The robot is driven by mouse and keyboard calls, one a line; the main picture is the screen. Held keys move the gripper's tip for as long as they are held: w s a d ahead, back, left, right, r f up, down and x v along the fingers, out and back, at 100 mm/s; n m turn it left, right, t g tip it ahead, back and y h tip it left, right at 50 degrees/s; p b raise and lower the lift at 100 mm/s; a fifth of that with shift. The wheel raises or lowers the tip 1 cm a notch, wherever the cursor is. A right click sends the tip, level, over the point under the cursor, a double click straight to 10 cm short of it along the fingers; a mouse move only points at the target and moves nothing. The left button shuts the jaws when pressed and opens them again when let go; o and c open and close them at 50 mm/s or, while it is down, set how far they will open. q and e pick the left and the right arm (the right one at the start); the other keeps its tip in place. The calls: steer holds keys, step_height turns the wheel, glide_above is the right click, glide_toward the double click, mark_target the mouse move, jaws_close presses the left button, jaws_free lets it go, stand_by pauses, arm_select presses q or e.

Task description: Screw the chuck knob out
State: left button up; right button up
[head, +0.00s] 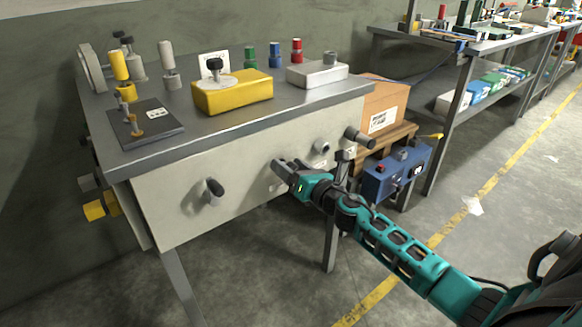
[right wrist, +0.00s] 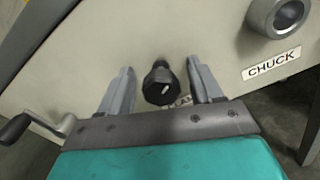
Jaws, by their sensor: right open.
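A grey round knob (right wrist: 280,14) sits at the upper right of the right wrist view, above a label reading CHUCK (right wrist: 271,64). In the head view this seems to be the grey knob (head: 320,147) on the bench's pale front panel. My right gripper (head: 287,164) is open in front of that panel, to the left of the chuck knob and apart from it. In the right wrist view its fingers (right wrist: 160,66) stand on either side of a different, black knob (right wrist: 158,86), with no grip on it visible. That black knob's label is partly hidden. My left gripper is not in view.
A crank handle (head: 213,188) sticks out of the panel to the left. A thick cylinder (head: 358,137) juts out at the panel's right end. A blue box (head: 395,178) and a cardboard box (head: 383,105) stand just beyond. The floor in front is mostly clear.

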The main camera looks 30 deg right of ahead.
steer(key=shift+s+f, duration=0.1)
steer(key=shift+s, duration=0.45)
steer(key=s+d, duration=0.1)
steer(key=s, duration=1)
steer(key=shift+s, duration=0.4)
